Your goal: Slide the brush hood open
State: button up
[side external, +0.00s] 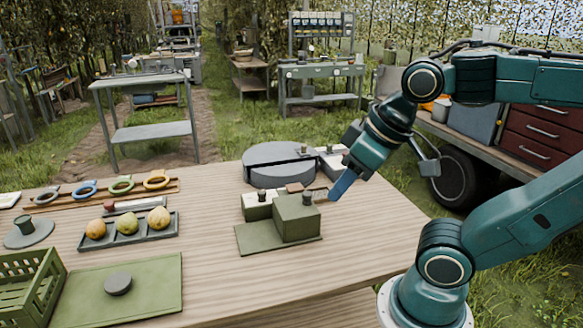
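An olive-green box with a dark knob on top, which looks like the brush hood (297,219), stands on a flat green base plate (252,241) near the middle of the table. A smaller green block (257,208), also with a dark knob, sits just to its left. What is inside or under the hood is hidden. My gripper (338,192) points down and left, with its blue fingers just right of the hood's knob. It appears apart from the knob, though depth is hard to judge. The fingers overlap from this side, so their gap does not show.
A round grey drum (280,176) and a pale block (333,163) stand behind the hood. To the left are a tray of pears (127,238), coloured rings (121,184), a green mat (150,290) and a green crate (28,288). The tabletop right of the hood is clear.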

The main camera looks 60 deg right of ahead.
jog(key=o, duration=0.3)
jog(key=shift+w+d+r, duration=0.1)
jog(key=shift+w, duration=0.15)
jog(key=shift+o, duration=0.2)
jog(key=g, duration=0.6)
send_over(307, 193)
notch_tip(307, 193, down, 8)
jog(key=shift+f, duration=0.2)
notch_tip(307, 193, down, 14)
jog(key=shift+r, duration=0.1)
jog(key=shift+c, duration=0.2)
